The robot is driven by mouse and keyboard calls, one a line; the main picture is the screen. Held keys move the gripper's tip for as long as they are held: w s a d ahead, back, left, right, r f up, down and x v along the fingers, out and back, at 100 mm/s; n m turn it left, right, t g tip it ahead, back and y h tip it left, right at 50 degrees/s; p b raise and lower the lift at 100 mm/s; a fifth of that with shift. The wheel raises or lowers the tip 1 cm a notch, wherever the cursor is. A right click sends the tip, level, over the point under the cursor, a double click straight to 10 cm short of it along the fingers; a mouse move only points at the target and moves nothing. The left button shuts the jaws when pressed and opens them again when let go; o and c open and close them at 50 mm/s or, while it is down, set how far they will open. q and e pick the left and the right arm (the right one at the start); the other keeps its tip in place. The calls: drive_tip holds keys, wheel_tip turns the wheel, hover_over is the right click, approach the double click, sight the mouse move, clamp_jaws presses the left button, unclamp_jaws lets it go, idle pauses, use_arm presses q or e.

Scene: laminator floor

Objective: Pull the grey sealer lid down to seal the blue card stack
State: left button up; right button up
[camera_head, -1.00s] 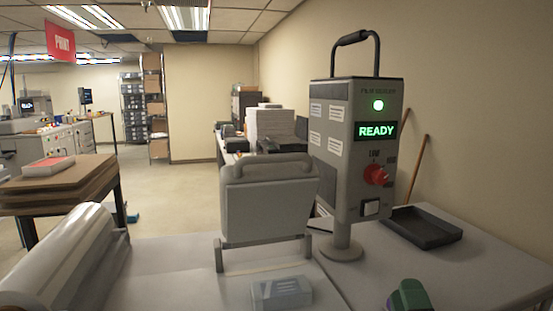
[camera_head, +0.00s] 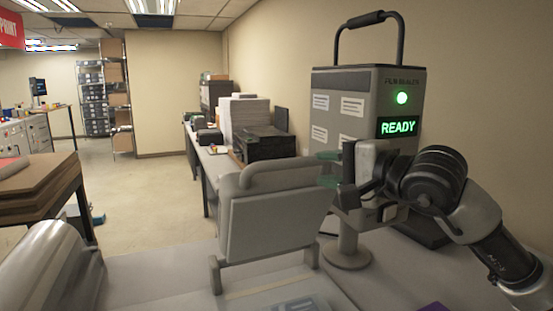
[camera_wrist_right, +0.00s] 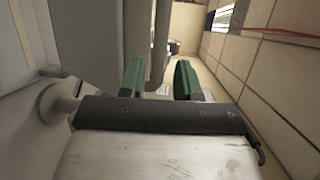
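The grey sealer lid (camera_head: 270,225) stands raised and tilted on its hinge feet at the front of the table. Its grey handle bar (camera_head: 275,176) runs along the top. My right gripper (camera_head: 328,168) is at the right end of this handle, its green fingertips pointing left. In the right wrist view the green fingers (camera_wrist_right: 159,80) are apart, with a grey bar showing between or just beyond them; I cannot tell if they touch it. The blue card stack (camera_head: 296,305) lies below the lid, mostly cut off by the bottom edge. My left gripper is not in view.
The film sealer box (camera_head: 345,110) stands on its post behind my right arm, with a green lamp and a READY display (camera_head: 397,127). My arm hides its lower front. A shiny film roll (camera_head: 50,265) lies at the left. A dark tray (camera_head: 428,233) is partly hidden.

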sight(296, 163)
drive_tip(key=p+x, duration=0.2)
drive_tip(key=shift+w+a+r+p, duration=0.3)
drive_tip(key=shift+a, duration=0.05)
drive_tip(key=p+x, duration=0.1)
drive_tip(key=x, duration=0.3)
drive_tip(key=shift+s+a+f, duration=0.1)
drive_tip(key=shift+f, duration=0.1)
drive_tip(key=shift+p+x, duration=0.5)
drive_tip(key=shift+x, duration=0.35)
drive_tip(key=shift+f, duration=0.2)
drive_tip(key=shift+c, duration=1)
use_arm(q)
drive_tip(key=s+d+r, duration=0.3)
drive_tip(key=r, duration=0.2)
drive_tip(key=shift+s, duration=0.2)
use_arm(e)
clamp_jaws()
